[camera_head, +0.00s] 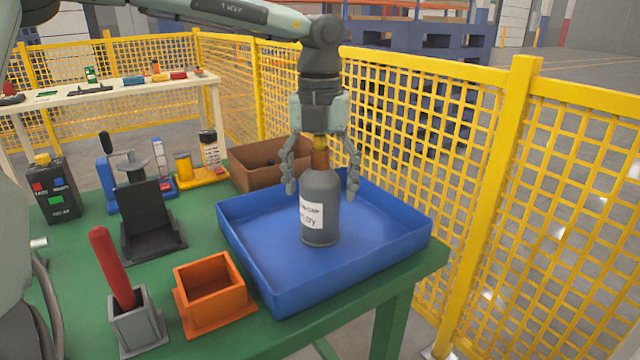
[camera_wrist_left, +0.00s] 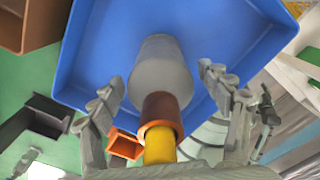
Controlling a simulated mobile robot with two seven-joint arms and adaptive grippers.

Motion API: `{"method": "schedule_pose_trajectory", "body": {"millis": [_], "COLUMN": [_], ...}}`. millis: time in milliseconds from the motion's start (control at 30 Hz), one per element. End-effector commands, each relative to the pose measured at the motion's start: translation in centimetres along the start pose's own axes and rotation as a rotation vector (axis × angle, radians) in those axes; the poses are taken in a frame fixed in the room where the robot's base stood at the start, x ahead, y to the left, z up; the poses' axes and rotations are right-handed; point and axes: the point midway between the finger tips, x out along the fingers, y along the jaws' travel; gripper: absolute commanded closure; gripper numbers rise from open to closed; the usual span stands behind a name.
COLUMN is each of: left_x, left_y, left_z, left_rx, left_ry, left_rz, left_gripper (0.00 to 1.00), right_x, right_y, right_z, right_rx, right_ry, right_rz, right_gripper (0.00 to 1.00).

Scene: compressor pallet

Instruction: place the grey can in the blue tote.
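The grey can (camera_head: 321,205), bottle-shaped with a white label and a brown and yellow top, stands upright inside the blue tote (camera_head: 270,275), apparently on its floor. My left gripper (camera_head: 321,190) is above it, pointing down, with its fingers spread on either side of the can's neck and shoulder. In the left wrist view the can (camera_wrist_left: 160,70) shows between the open fingers (camera_wrist_left: 164,88), with gaps on both sides, over the blue tote (camera_wrist_left: 85,60). My right gripper is not in view.
An orange box (camera_head: 213,290) and a grey holder with a red handle (camera_head: 112,265) stand left of the tote on the green table (camera_head: 75,250). A black stand (camera_head: 148,220) and a brown bin (camera_head: 262,162) lie behind. A yellow mesh fence (camera_head: 470,180) runs close on the right.

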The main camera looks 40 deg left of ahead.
Motion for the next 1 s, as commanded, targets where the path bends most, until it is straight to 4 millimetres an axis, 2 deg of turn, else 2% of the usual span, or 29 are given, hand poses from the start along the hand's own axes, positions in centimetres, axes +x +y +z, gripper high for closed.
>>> {"method": "schedule_pose_trajectory", "body": {"millis": [300,333,467,800,1000], "left_x": [-0.3,-0.6,-2.9,-9.9,-11.9], "left_y": [0.0,0.0,-0.1,0.0,0.0], "left_z": [0.0,0.1,0.1,0.1,0.0], "left_rx": [0.000,0.000,0.000,0.000,0.001], "left_ry": [0.000,-0.002,-0.005,-0.003,0.000], "left_rz": [0.000,0.000,0.000,0.001,0.001], "left_gripper": [0.23,0.23,0.23,0.23,0.23], "right_x": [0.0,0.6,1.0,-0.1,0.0], "right_y": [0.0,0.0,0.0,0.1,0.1], "right_z": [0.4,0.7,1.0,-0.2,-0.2], "right_rx": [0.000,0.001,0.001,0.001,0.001], "right_ry": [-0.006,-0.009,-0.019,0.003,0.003], "right_rz": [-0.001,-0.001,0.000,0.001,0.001], "right_gripper": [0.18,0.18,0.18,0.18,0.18]}}
